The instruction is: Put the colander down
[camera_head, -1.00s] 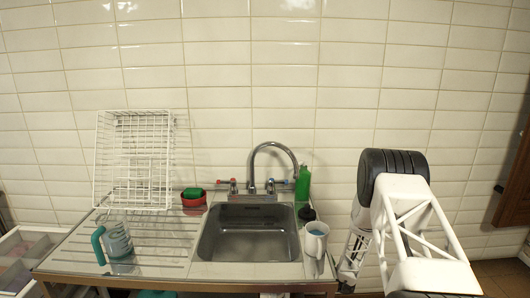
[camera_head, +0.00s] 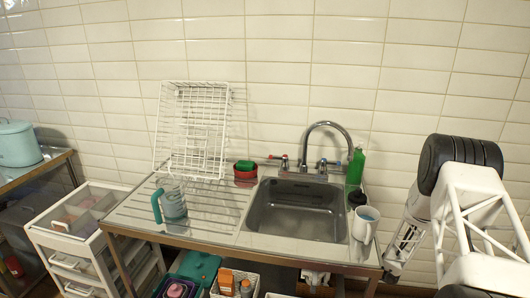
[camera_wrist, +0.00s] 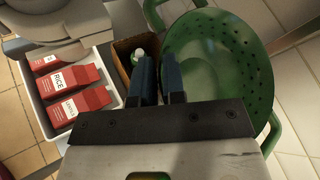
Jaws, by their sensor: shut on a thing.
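The green colander (camera_wrist: 226,62), with holes in its wall and loop handles, fills the right of the wrist view. My gripper (camera_wrist: 163,68) reaches its left edge and is shut on it there; the exact spot of the grip is partly hidden by the fingers. The colander's inside faces the camera. In the head view the colander and my gripper are out of sight; only my white arm shows at the right.
The wrist view shows a white bin (camera_wrist: 35,98) with several red cartons and a brown box (camera_wrist: 125,55) near the fingers. The head view shows a sink (camera_head: 297,208), wire rack (camera_head: 192,130), jug (camera_head: 173,202), mug (camera_head: 364,224), drawer cart (camera_head: 75,222) and teal pot (camera_head: 18,145).

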